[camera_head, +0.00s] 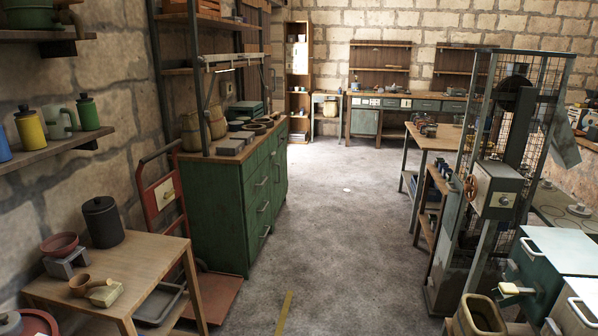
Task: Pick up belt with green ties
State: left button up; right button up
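I cannot make out a belt with green ties in the head view. Several small round dark and brown items (258,126) lie on the wooden top of the green cabinet (222,215), too small to tell whether one is a belt. A tall caged machine (497,195) stands at the right, with a dark wheel and a dark upright band (519,125) inside its mesh. Neither of my grippers is in view.
A small wooden table (130,265) with a black canister (103,222) stands at the left front. A red hand truck (165,190) leans by the cabinet. Teal boxes (555,265) crowd the right front. The concrete floor (325,215) between is clear.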

aim_at(260, 130)
jog(key=i+z, duration=0.15)
jog(key=i, duration=0.9)
jog(key=i+z, duration=0.1)
jog(key=i, duration=0.9)
jog(key=i+u, duration=0.1)
jog(key=i, duration=0.95)
jog(key=i+l, duration=0.15)
jog(key=i, duration=0.9)
jog(key=j+u, duration=0.05)
